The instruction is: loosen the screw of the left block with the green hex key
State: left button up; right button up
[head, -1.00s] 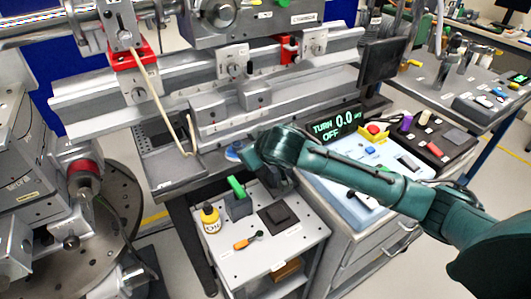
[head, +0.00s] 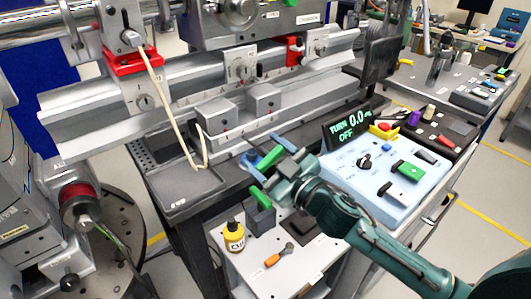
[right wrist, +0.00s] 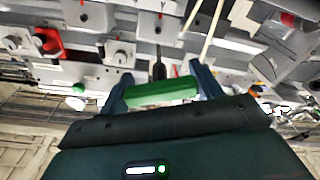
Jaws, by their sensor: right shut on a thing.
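My right gripper (head: 268,162) is shut on the green hex key (head: 270,157), just in front of the bench edge. In the right wrist view the green handle (right wrist: 162,94) lies across between both fingertips, and a dark shaft (right wrist: 159,65) points away from me. The left block (head: 216,117) is the left one of two grey blocks on the low rail, up and left of the gripper. The key appears apart from it. Its screw is too small to make out. My left gripper is not in view.
A dark holder (head: 260,217) with a green top piece stands on the small cart, beside a yellow oil bottle (head: 234,237) and an orange-handled tool (head: 279,255). A pale cable (head: 170,100) hangs left of the blocks. A display (head: 347,125) reads TURN 0.0, OFF.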

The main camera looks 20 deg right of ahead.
aim_at(248, 140)
jog(key=shift+w+a, duration=0.1)
jog(key=shift+w, duration=0.05)
jog(key=shift+x, duration=1.5)
jog(key=shift+w+a+f+b, duration=0.15)
jog(key=shift+w+b, duration=0.1)
jog(key=shift+w, duration=0.3)
jog(key=shift+w+a+b, duration=0.15)
jog(key=shift+w+b, duration=0.05)
jog(key=shift+w, duration=0.3)
jog(key=shift+w+a, duration=0.25)
jog(key=shift+w, duration=0.25)
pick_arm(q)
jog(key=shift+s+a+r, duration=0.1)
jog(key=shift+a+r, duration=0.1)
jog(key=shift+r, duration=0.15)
pick_arm(e)
jog(key=m, duration=0.4)
jog(key=shift+m+h, duration=0.3)
pick_arm(q)
jog(key=shift+p, duration=0.3)
pick_arm(e)
jog(key=shift+t, duration=0.3)
jog(key=m+p, duration=0.1)
jog(key=m, duration=0.2)
jog(key=shift+h, duration=0.3)
jog(key=shift+m+p, duration=0.3)
jog(key=shift+m, duration=0.3)
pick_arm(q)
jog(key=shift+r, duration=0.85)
